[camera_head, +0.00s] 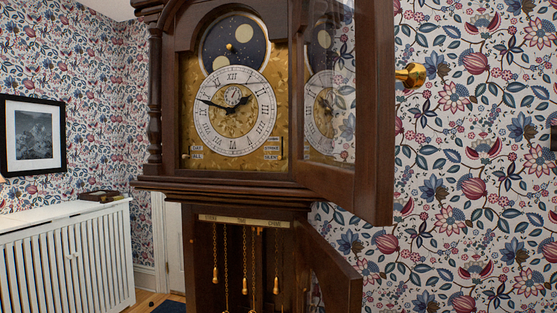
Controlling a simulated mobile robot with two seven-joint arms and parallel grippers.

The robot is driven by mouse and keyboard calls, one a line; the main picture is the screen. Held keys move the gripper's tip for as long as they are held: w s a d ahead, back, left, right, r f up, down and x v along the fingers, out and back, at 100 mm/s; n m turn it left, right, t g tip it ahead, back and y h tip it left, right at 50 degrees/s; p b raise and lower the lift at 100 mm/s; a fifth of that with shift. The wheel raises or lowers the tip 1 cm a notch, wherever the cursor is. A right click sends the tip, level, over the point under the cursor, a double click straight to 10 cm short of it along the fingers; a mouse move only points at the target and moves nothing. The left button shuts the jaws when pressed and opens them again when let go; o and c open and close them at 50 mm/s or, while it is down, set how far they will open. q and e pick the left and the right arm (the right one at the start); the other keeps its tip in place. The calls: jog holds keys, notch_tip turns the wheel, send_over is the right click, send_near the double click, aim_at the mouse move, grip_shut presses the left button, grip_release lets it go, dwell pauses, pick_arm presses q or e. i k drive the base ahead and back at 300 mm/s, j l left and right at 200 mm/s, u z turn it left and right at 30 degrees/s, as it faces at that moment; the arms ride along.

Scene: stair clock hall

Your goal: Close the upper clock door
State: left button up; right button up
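A tall dark wood clock with a gold dial (235,112) and a moon disc above it stands in the middle of the head view. Its upper door (375,110) is hinged on the right and stands wide open. The dial reflects in the door's glass (325,95). A brass knob (409,76) sticks out to the right from the open door's free edge. Neither of my grippers is in view.
The lower clock door (332,275) also stands open to the right, below the upper one. Chains and brass weights hang inside the lower case (240,265). A white slatted radiator cover (70,255) with a dark box (100,196) stands at left. Patterned wall fills the right.

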aim_at(364, 189)
jog(key=i+l+u, duration=0.15)
jog(key=l+u, duration=0.2)
jog(key=l, duration=0.2)
jog(key=l+u, duration=0.3)
jog(key=l, duration=0.3)
jog(key=l+u, duration=0.35)
jog(key=l, duration=0.25)
jog(key=i+l, duration=0.05)
